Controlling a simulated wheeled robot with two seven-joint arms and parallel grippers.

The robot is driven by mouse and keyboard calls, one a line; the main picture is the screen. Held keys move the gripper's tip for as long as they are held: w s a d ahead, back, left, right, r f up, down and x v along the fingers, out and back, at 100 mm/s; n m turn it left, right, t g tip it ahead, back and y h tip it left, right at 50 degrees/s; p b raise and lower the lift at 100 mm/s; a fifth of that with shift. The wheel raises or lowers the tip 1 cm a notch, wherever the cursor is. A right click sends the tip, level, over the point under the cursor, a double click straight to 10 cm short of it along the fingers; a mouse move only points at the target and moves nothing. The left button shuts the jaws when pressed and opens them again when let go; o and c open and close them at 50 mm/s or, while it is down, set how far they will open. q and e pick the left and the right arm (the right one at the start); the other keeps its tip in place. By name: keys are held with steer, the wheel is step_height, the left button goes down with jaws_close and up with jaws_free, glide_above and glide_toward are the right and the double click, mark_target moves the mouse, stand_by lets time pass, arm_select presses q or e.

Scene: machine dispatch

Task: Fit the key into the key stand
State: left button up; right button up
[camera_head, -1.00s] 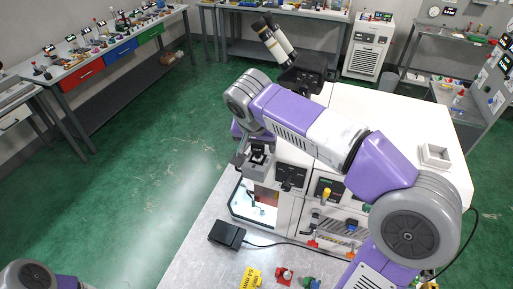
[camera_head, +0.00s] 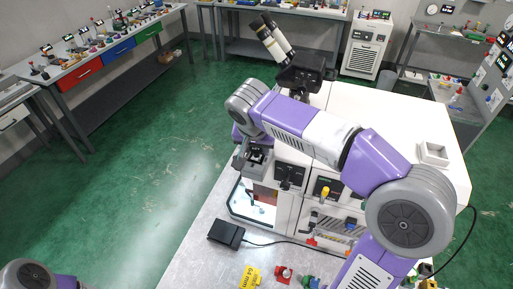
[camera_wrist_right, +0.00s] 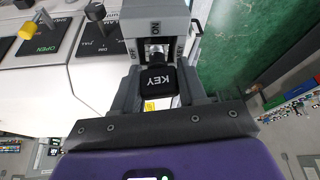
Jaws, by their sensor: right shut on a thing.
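The key (camera_wrist_right: 157,82) has a black head lettered KEY and shows in the right wrist view. My right gripper (camera_wrist_right: 158,92) is shut on this head, one finger on each side. In the head view my right gripper (camera_head: 256,156) is at the left front corner of the white machine, where the key is too small to make out. My left gripper is out of view.
The white machine (camera_head: 390,125) carries panels with a yellow-handled switch (camera_head: 325,193) and a black switch. A black pedal (camera_head: 226,233) and a yellow tag (camera_head: 250,277) lie on the grey table in front. Green floor is free at the left.

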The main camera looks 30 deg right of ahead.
steer(key=shift+r, duration=0.15)
step_height(320, 180, up, 10)
steer(key=shift+f+p, duration=0.1)
steer(key=shift+p, duration=0.65)
